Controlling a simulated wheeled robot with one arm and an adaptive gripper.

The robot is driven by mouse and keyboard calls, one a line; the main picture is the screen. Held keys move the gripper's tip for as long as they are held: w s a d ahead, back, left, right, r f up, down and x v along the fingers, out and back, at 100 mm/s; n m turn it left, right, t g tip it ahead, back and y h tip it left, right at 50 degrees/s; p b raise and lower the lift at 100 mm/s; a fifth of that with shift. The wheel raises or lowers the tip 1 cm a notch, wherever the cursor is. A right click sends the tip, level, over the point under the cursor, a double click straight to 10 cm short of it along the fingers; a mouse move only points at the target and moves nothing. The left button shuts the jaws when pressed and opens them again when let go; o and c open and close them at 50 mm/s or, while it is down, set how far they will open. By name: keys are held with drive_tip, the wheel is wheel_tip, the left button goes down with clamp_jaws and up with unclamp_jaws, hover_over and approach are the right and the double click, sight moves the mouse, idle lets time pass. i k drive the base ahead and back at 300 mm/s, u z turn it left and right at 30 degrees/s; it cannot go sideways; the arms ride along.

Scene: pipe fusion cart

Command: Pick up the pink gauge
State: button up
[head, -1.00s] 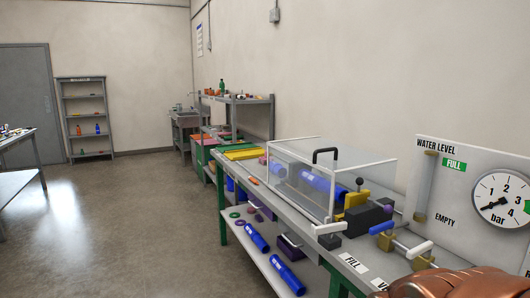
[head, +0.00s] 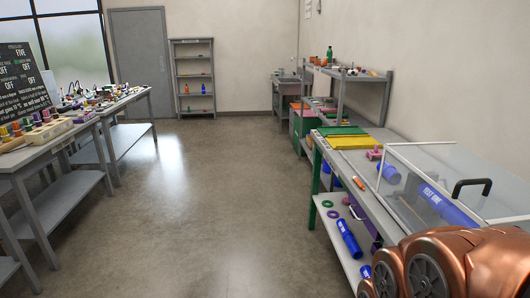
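A small pink object (head: 375,154) sits on the right-hand bench, between the yellow mat and the clear box. It is too small to tell whether it is the pink gauge. Other pinkish pieces lie on the shelf unit farther back, also too small to tell. My copper arm covers the lower right corner, hiding part of the bench. My gripper is not in view.
The right-hand bench (head: 373,198) holds a green mat (head: 339,131), a yellow mat (head: 353,142) and a clear box (head: 432,178) with a blue pipe inside. Tables with many small parts (head: 99,96) stand left. The floor (head: 205,200) between is clear.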

sight(375, 153)
drive_tip(key=u, duration=0.3)
drive_tip(key=i, duration=1.75)
drive_tip(key=z, duration=0.5)
drive_tip(key=i, duration=1.7)
drive_tip(key=z, duration=0.75)
drive_tip(key=i, duration=0.4)
drive_tip(key=z, duration=0.2)
